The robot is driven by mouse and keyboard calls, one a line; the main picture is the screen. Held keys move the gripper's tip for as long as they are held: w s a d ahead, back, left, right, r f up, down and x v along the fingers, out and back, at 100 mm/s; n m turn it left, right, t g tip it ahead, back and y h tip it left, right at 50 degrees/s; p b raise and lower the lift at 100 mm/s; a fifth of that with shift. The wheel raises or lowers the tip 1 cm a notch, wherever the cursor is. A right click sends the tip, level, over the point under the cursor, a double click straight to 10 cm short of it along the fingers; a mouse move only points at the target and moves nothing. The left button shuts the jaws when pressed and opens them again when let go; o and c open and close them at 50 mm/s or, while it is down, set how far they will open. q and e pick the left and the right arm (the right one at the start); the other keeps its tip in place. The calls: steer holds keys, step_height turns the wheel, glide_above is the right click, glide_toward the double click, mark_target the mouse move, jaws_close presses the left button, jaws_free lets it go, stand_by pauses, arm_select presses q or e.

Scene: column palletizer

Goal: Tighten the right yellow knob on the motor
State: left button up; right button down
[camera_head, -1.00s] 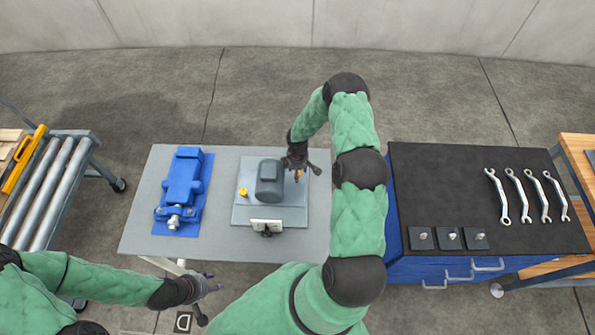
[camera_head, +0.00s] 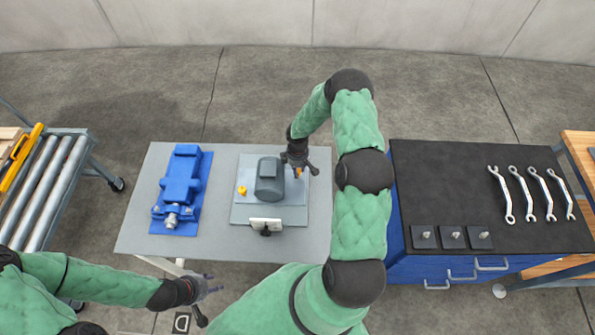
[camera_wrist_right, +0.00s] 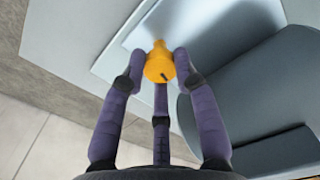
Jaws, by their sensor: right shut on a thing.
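The grey motor (camera_head: 270,182) sits on a light plate (camera_head: 242,213) on the grey table. The left yellow knob (camera_head: 242,190) is left of the motor. The right yellow knob (camera_head: 297,172) is at the motor's right side, partly hidden by my right gripper (camera_head: 299,167). In the right wrist view my right gripper (camera_wrist_right: 160,68) has its three fingers around the yellow knob (camera_wrist_right: 159,64), shut on it, with a dark mark on the knob's face. The motor body (camera_wrist_right: 250,115) is close beside the fingers. My left gripper (camera_head: 208,285) is empty near the table's front, its fingers apart.
A blue vise (camera_head: 182,185) stands on the table's left part. A black-topped blue cabinet (camera_head: 440,185) with several wrenches (camera_head: 510,193) is at right. A roller conveyor (camera_head: 50,190) is at left.

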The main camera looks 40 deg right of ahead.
steer(key=m+b, duration=0.8)
steer(key=shift+f+b, duration=0.2)
steer(key=shift+b, duration=0.1)
steer(key=m+b, duration=0.3)
steer(key=shift+m, duration=0.4)
steer(key=shift+r+m+b, duration=0.15)
steer(key=shift+m+b, duration=0.8)
steer(key=shift+m, duration=0.55)
steer(key=c, duration=0.9)
jaws_free()
steer(key=shift+c, duration=0.2)
steer(key=shift+r, duration=0.1)
